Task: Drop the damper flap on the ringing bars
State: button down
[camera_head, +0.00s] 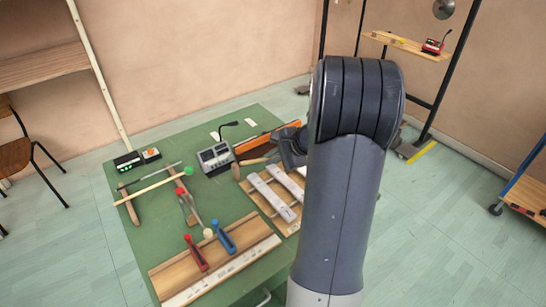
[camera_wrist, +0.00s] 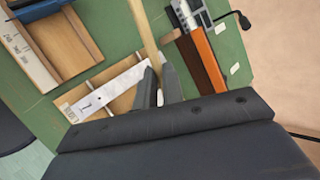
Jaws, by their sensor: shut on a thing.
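Pale metal bars (camera_head: 272,198) lie on a wooden frame at the right of the green table; one bar (camera_wrist: 110,90) shows left of my gripper in the wrist view. My gripper (camera_wrist: 158,84) is shut on a tan wooden strip (camera_wrist: 143,30) that runs up between its fingers. In the head view my gripper (camera_head: 290,158) is above the far end of the bars, partly hidden by my arm. An orange-brown board (camera_wrist: 204,62) lies just right of the gripper. I cannot tell which wooden piece is the damper flap.
A grey device (camera_head: 216,158) with a bent microphone stands beyond the bars.

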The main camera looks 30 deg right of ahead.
notch_tip(320, 180, down, 6)
jog(key=d+r+y+b, duration=0.1)
jog(key=d+y+b, duration=0.1)
jog(key=b, duration=0.1)
notch_tip(320, 180, up, 6)
jog(key=p, duration=0.5)
jog(key=w+r+p, duration=0.5)
jog(key=w, duration=0.5)
jog(key=w+a+p, duration=0.2)
jog(key=w+p, duration=0.2)
jog(key=w, duration=0.8)
notch_tip(320, 180, down, 5)
jog(key=b, duration=0.4)
jog(key=s+r+p, duration=0.3)
jog(key=r, duration=0.4)
jog(key=shift+d+r+m, duration=0.2)
jog(key=shift+r+m, duration=0.05)
jog(key=shift+m, duration=0.15)
jog(key=shift+s, duration=0.1)
